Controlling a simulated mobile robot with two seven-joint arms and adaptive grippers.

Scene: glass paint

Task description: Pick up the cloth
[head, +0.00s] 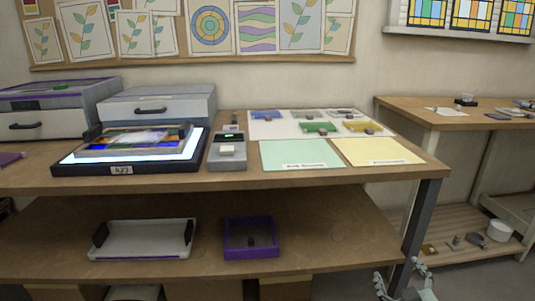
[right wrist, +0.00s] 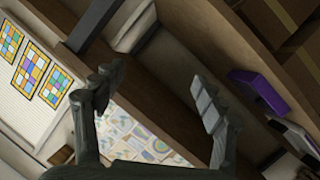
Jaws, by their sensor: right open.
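I cannot pick out the cloth for certain. My right gripper (head: 401,275) is low at the bottom right of the head view, beside the table's dark leg and below the tabletop. In the right wrist view the same gripper (right wrist: 158,88) has its fingers spread, with nothing between them. It is well away from the purple piece. My left gripper is not in view.
The main table (head: 300,182) holds a lit panel (head: 60,160), a grey device (head: 227,152), green (head: 300,155) and yellow (head: 378,151) sheets. Its lower shelf (head: 335,235) carries a white tray (head: 143,243) and a purple tray (head: 250,238). A second table (head: 420,108) stands right.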

